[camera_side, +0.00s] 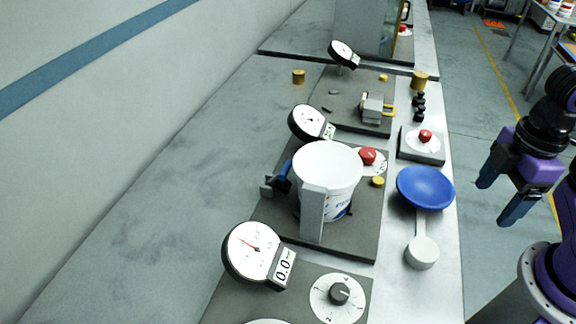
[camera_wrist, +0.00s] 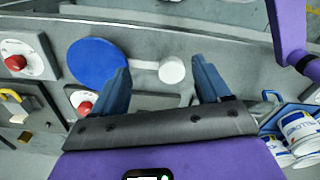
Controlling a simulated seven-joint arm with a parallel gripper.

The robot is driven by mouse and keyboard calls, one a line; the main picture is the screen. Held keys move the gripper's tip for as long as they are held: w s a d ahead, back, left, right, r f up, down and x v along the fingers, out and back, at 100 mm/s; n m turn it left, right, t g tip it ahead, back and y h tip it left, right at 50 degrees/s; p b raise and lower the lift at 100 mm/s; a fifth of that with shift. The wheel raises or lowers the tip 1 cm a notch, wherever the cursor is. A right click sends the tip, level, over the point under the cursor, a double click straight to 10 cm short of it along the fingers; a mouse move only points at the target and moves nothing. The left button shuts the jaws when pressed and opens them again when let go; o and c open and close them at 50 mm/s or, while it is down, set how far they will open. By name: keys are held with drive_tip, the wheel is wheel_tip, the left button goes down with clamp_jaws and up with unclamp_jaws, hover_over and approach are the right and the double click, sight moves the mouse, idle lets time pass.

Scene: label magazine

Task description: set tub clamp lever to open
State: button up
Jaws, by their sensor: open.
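The white tub (camera_side: 330,172) stands upright on a dark plate (camera_side: 350,243), behind a grey upright block (camera_side: 312,213). A clamp with a blue lever (camera_side: 281,172) is at the tub's left side, partly hidden by the tub; the lever looks tilted upward. My gripper (camera_side: 500,195) is open and empty at the right, apart from the tub and the lever and beyond the bench edge in the picture. In the wrist view my gripper's (camera_wrist: 162,66) two blue fingers are spread with nothing between them. The lever is not seen there.
A blue round dish (camera_side: 425,187) and a white disc (camera_side: 421,252) lie right of the plate. Red buttons (camera_side: 367,155) (camera_side: 425,136), a dial gauge (camera_side: 252,250) and a knob (camera_side: 340,293) stand nearby. Labelled white tubs (camera_wrist: 298,130) show at the wrist view's right. The left bench is clear.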

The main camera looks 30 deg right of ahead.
drive_tip(key=shift+o, duration=0.9)
drive_tip(key=shift+w+a, duration=0.15)
wheel_tip(320, 180, up, 11)
drive_tip(key=m+t+y, duration=0.3)
drive_tip(key=m, duration=0.1)
hover_over(286, 167)
drive_tip(key=s+d, duration=0.5)
drive_tip(key=x, duration=1.7)
drive_tip(key=shift+d+f, duration=0.2)
drive_tip(key=shift+f, duration=0.1)
drive_tip(key=c, duration=1.5)
